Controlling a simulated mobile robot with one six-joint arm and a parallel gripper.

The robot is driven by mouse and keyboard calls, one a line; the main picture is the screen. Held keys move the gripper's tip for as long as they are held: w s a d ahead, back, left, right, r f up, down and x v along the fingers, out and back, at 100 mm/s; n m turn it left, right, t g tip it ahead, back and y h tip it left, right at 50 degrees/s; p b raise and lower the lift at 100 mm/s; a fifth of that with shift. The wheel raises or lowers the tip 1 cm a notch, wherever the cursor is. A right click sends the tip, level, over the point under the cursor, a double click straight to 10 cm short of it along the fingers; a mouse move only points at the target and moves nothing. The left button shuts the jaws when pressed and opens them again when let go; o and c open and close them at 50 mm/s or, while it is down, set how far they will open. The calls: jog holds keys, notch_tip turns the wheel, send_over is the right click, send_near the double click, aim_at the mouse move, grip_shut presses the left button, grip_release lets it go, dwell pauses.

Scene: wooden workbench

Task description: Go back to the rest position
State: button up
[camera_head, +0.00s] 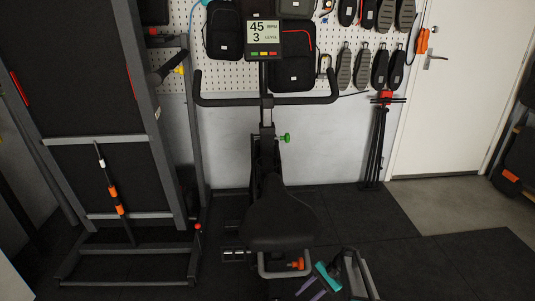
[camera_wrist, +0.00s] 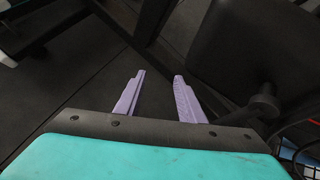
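My gripper (camera_head: 309,290) is at the bottom of the head view, just below and right of the bike's black seat (camera_head: 275,222). In the wrist view my gripper (camera_wrist: 159,76) shows two lavender fingers standing apart with nothing between them. They are over the dark floor beside a frame bar. A large black part, which I cannot name for certain, fills the upper right there, with a dark knob (camera_wrist: 263,103) below it. No workbench is in view.
The exercise bike has handlebars (camera_head: 265,101), a display (camera_head: 263,38) reading 45 and 3, a green knob (camera_head: 285,138) and an orange knob (camera_head: 297,264). A folded treadmill (camera_head: 90,100) stands left, a tripod (camera_head: 378,140) right. Floor (camera_head: 440,265) is clear at the lower right.

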jog(key=s+r+n+h+p, duration=0.3)
jog(key=s+p, duration=0.3)
jog(key=s, duration=0.6)
jog(key=s+d+r+n+g+h+p, duration=0.1)
jog(key=s+r+p, duration=0.4)
jog(key=s, duration=0.7)
jog(key=s+r+n+g+h+p, duration=0.1)
jog(key=s+r+n+h+p, duration=0.3)
jog(key=s+p, duration=0.3)
jog(key=s+r+n, duration=0.1)
jog(key=s, duration=0.4)
jog(key=shift+s+d+n+h, duration=0.2)
jog(key=shift+s+n+h, duration=0.1)
jog(key=shift+n, duration=0.1)
jog(key=shift+f, duration=0.1)
